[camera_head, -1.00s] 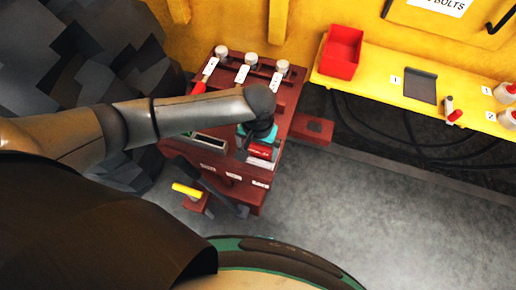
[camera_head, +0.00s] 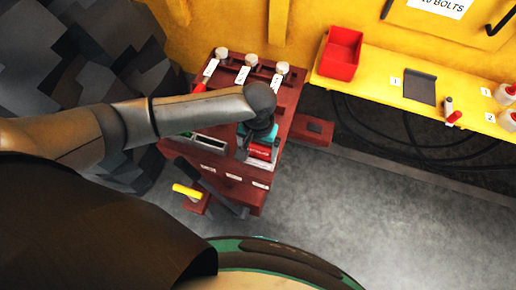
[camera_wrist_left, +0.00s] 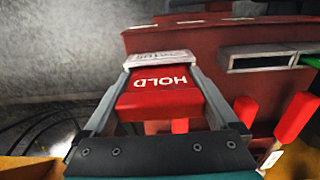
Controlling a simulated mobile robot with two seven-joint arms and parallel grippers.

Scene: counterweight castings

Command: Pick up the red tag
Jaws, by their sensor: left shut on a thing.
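The red tag (camera_wrist_left: 158,92) with white "HOLD" lettering fills the middle of the left wrist view. In the head view the red tag (camera_head: 260,152) shows as a small red patch at the front right of the dark red bench (camera_head: 282,118). My left gripper (camera_wrist_left: 163,82) is shut on the tag, with one grey finger along each side of it. In the head view my left gripper (camera_head: 256,143) is partly hidden by its own wrist. A pale lettered strip (camera_wrist_left: 160,58) lies just beyond the tag. My right gripper is out of view.
The bench has a slotted compartment (camera_head: 210,143) left of the gripper and several white-capped posts at its back. A red bin (camera_head: 341,52) stands on the yellow shelf (camera_head: 375,60) at the right. Open grey floor (camera_head: 370,215) lies at lower right.

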